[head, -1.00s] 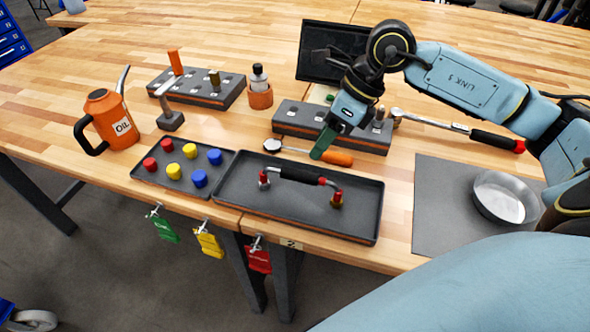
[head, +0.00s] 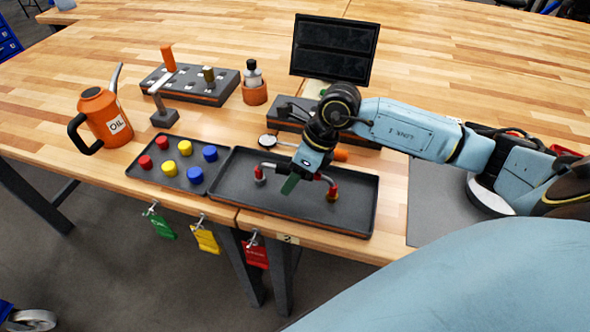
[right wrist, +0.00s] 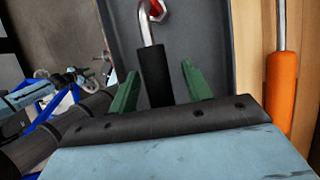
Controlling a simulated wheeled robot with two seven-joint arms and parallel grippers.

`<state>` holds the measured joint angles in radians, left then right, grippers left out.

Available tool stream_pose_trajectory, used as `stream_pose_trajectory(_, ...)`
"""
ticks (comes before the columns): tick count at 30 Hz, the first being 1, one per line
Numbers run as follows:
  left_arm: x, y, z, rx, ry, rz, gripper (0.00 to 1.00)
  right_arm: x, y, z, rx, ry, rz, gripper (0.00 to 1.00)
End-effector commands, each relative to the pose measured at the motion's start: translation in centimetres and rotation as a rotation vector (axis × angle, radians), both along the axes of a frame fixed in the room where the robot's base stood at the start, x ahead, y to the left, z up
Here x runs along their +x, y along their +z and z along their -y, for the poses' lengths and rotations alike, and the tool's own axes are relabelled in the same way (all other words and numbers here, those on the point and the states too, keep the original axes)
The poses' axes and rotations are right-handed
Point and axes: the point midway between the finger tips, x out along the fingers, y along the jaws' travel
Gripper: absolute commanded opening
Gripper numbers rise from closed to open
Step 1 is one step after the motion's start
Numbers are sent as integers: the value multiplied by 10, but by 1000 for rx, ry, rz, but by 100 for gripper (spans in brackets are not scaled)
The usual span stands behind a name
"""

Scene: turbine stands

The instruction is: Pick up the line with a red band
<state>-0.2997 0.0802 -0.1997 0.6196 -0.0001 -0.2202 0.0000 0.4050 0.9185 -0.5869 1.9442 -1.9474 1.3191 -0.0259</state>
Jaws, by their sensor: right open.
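The line, a bent metal tube with a black sleeve, stands in the large dark tray (head: 352,218); its left metal end (head: 267,166) shows beside my gripper. Its feet have red fittings, and the right one has a brass-coloured base (head: 333,195). My right gripper (head: 291,183) is over the line's middle and hides most of it. In the right wrist view the black sleeve (right wrist: 155,75) lies between the two green fingers of my open gripper (right wrist: 160,72), with gaps on both sides. The red band is hard to make out now. My left gripper is not in view.
A small tray (head: 167,181) of coloured caps adjoins on the left. An orange oil can (head: 104,120) stands farther left. Behind are a tool block (head: 190,84), a bottle in an orange holder (head: 253,82) and a dark screen (head: 334,50). An orange-handled tool (right wrist: 281,90) lies beside the tray.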

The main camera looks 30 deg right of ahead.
Motion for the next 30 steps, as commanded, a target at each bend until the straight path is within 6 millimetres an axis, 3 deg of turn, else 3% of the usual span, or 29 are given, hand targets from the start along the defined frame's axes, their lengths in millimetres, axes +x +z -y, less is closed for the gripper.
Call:
stream_pose_trajectory(8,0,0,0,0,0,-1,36,1,-4,-2,0,1,0,49)
stream_pose_trajectory(19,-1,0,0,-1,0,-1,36,1,-4,-2,-1,1,1,2)
stream_pose_trajectory(30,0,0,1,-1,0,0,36,1,-2,-2,0,0,2,0)
